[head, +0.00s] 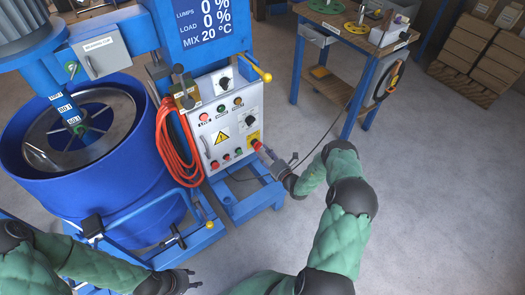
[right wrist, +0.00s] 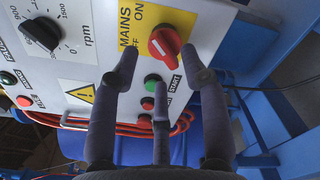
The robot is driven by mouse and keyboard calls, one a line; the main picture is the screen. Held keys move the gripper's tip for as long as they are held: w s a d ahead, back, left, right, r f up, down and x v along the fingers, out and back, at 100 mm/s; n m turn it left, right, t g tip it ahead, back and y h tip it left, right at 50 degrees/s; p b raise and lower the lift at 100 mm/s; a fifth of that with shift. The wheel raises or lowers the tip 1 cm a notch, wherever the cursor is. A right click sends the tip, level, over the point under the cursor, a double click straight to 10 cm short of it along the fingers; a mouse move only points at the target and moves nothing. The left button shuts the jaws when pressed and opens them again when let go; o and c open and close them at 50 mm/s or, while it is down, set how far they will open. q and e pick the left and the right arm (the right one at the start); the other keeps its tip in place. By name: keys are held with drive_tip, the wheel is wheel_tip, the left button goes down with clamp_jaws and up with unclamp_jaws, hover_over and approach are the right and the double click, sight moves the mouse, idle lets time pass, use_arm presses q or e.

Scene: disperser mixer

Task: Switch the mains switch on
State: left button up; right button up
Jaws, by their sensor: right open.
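The mains switch (head: 256,144) is a red rotary knob on a yellow plate at the lower right of the white control panel. In the right wrist view the red knob (right wrist: 165,42) sits beside the words MAINS, ON and OFF; a pale mark shows on it, its exact setting hard to tell. My right gripper (head: 271,158) is just in front of the knob. In the right wrist view its fingers (right wrist: 160,82) are spread and empty, with one fingertip close to the knob's edge. My left gripper (head: 188,280) is low at the bottom, away from the panel, its fingers apart.
The control panel (head: 221,90) also carries push buttons, black dials and a warning sign. An orange cable (head: 173,145) hangs at its left. A blue mixing drum (head: 140,195) stands further left. A workbench (head: 352,40) stands back right. The floor to the right is open.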

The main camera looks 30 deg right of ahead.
drive_tip(key=s, duration=0.9)
drive_tip(key=shift+s+d, duration=0.2)
drive_tip(key=shift+d, duration=0.15)
drive_tip(key=s+a+f+n+g+y, duration=0.1)
drive_tip(key=s+a+n+g+y, duration=0.25)
drive_tip(key=a, duration=0.45)
drive_tip(key=s+a+f+n+g+y+p, duration=0.1)
drive_tip(key=s+a+n+g+y, duration=0.25)
drive_tip(key=a, duration=0.55)
drive_tip(key=s+a+f+n+g+y, duration=0.1)
drive_tip(key=s+a+n+g+y, duration=0.2)
drive_tip(key=a+n, duration=0.4)
drive_tip(key=s+a+f+n+g+h+p, duration=0.1)
drive_tip(key=s+a+n+g+h, duration=0.15)
drive_tip(key=s+n+g, duration=0.55)
drive_tip(key=s+a+n+g+h+p, duration=0.1)
drive_tip(key=s+a+n+g+h, duration=0.15)
drive_tip(key=s+n, duration=0.6)
drive_tip(key=w+r+n+t+h, duration=0.1)
drive_tip(key=n, duration=0.2)
drive_tip(key=w+r+n+t, duration=0.1)
drive_tip(key=w+n, duration=0.1)
drive_tip(key=n, duration=0.2)
drive_tip(key=w+a+n+t+h, duration=0.1)
drive_tip(key=w+n, duration=0.1)
drive_tip(key=n, duration=0.2)
drive_tip(key=shift+w+r+n+h+p, duration=0.1)
drive_tip(key=shift+r+n+h+p, duration=0.2)
drive_tip(key=shift+r+p, duration=0.1)
